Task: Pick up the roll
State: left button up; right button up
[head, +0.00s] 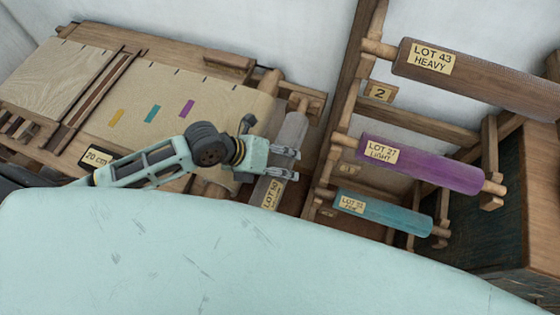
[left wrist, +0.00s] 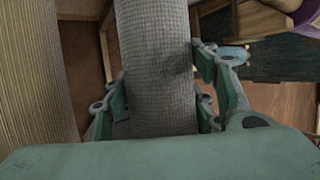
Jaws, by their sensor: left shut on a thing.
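A grey woven roll (head: 292,131) with a yellow lot tag lies slanted between the loom and the rack in the head view; part of it is hidden behind my gripper. My left gripper (head: 298,164) is at the roll's middle and shut on it. In the left wrist view the grey roll (left wrist: 158,70) runs up between the fingers of the left gripper (left wrist: 165,100), one on each side. Whether the roll rests on a support is hard to tell. My right gripper is not in view.
A wooden rack at the right holds a brown roll (head: 475,80) marked LOT 43 HEAVY, a purple roll (head: 430,168) marked LOT 27 LIGHT and a teal roll (head: 385,212). The loom with beige cloth (head: 225,100) stands at the left, close to my arm.

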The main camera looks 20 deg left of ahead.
aim_at(280, 158)
pick_arm(q)
jog(key=shift+w, duration=0.1)
jog(key=c, duration=0.5)
jog(key=shift+o, duration=0.2)
notch_tip(280, 158, up, 10)
jog(key=shift+r+b, duration=0.1)
jog(key=shift+b, duration=0.4)
jog(key=shift+w+a+r, duration=0.1)
jog(key=shift+w+r, duration=0.15)
jog(key=shift+r, duration=0.1)
jog(key=w+a+r+n+t+y, duration=0.1)
jog(key=w+a+r+n+y, duration=0.1)
jog(key=r+n, duration=0.3)
jog(key=w+a+r+n+t+y, duration=0.2)
jog(key=w+a+r+n+y, duration=0.1)
jog(key=a+r+n+y, duration=0.1)
jog(key=shift+a+r+n+y, duration=0.3)
jog(key=shift+a+r+n, duration=0.3)
jog(key=shift+r+n, duration=0.7)
jog(key=shift+r+m, duration=0.3)
